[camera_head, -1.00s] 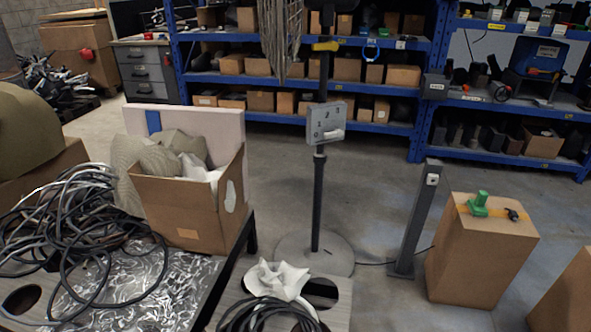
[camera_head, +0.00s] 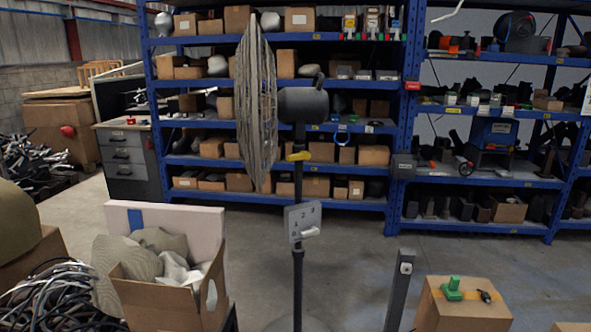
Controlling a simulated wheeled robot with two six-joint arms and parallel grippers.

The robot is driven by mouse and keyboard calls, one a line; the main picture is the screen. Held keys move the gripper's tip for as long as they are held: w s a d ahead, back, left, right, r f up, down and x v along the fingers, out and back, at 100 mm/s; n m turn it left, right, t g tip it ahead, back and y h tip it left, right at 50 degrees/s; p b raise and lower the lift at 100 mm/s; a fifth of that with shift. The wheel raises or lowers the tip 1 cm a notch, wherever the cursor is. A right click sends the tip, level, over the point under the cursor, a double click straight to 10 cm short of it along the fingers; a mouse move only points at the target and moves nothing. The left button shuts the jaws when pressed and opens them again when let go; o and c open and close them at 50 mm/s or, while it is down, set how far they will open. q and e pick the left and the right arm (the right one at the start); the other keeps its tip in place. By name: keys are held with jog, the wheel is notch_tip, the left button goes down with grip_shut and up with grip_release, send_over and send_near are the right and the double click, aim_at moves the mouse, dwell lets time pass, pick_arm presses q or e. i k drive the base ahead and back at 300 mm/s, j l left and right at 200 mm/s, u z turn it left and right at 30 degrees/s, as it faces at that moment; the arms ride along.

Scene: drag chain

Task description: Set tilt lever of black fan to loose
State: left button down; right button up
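The black fan stands upright ahead in the head view. Its round wire cage (camera_head: 256,104) is seen nearly edge-on, left of the dark motor housing (camera_head: 302,104). A yellow lever (camera_head: 298,156) sits on the pole just below the housing, roughly level; I cannot tell whether it is tight or loose. A grey control box (camera_head: 303,221) with numbers and a white knob is lower on the dark pole (camera_head: 298,274). Neither of my grippers shows.
Blue shelves (camera_head: 340,200) with boxes stand behind the fan. An open cardboard box (camera_head: 165,302) and cables (camera_head: 50,300) are at lower left. A grey post (camera_head: 400,285) and a closed box (camera_head: 462,312) are at lower right. Floor beyond them is clear.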

aim_at(305, 155)
jog(key=l, duration=0.65)
jog(key=i+l, duration=0.1)
jog(key=l, duration=0.5)
jog(key=i+l, duration=0.3)
jog(key=l, duration=0.15)
jog(key=i+l, duration=0.25)
jog(key=l, duration=0.2)
jog(key=i+l, duration=0.3)
jog(key=l, duration=0.15)
jog(key=i+j, duration=0.35)
jog(key=i, duration=0.15)
jog(key=i+j+z, duration=0.1)
jog(key=i+j, duration=0.2)
jog(key=i, duration=0.2)
